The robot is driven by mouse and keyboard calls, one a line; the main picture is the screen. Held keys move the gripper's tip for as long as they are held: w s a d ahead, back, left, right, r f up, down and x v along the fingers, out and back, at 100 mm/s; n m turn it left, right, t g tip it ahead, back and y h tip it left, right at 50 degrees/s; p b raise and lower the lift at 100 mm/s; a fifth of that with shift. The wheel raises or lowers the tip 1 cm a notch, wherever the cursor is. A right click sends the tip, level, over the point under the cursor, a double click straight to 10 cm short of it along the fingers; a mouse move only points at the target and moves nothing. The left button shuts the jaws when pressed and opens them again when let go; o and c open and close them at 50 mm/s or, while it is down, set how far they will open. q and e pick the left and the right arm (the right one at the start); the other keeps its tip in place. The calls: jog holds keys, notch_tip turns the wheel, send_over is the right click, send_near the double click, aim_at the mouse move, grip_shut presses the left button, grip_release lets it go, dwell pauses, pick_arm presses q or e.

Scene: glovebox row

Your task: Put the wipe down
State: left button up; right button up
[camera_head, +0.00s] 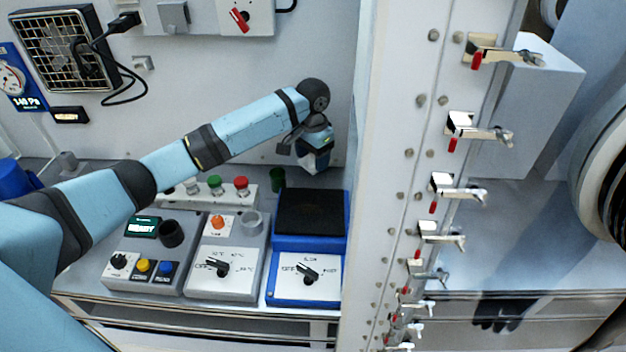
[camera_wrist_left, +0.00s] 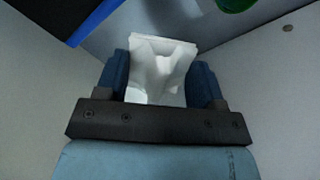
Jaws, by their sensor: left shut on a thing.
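The white wipe (camera_wrist_left: 160,68) is a crumpled, folded cloth between the fingers of my left gripper (camera_wrist_left: 163,80) in the left wrist view. The fingers are shut on it. In the head view my left gripper (camera_head: 314,158) hangs at the end of the blue arm, close to the back wall, above and behind the blue hotplate-like device. A bit of the white wipe (camera_head: 311,160) shows there, partly hidden by the gripper. The wipe appears held above the bench, though the exact height is hard to tell. My right gripper is not in view.
The blue device (camera_head: 309,243) with a black top stands below the gripper. Two grey devices with knobs (camera_head: 228,270) stand to its left. A green cup (camera_head: 277,179) is behind. A white post with clamps (camera_head: 425,150) rises at right.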

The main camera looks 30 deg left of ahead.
aim_at(312, 167)
pick_arm(q)
notch_tip(312, 167, down, 4)
jog(key=shift+r, duration=0.15)
notch_tip(312, 167, down, 4)
jog(key=shift+r, duration=0.1)
jog(key=shift+f, duration=0.3)
jog(key=shift+f, duration=0.1)
jog(key=o, duration=1)
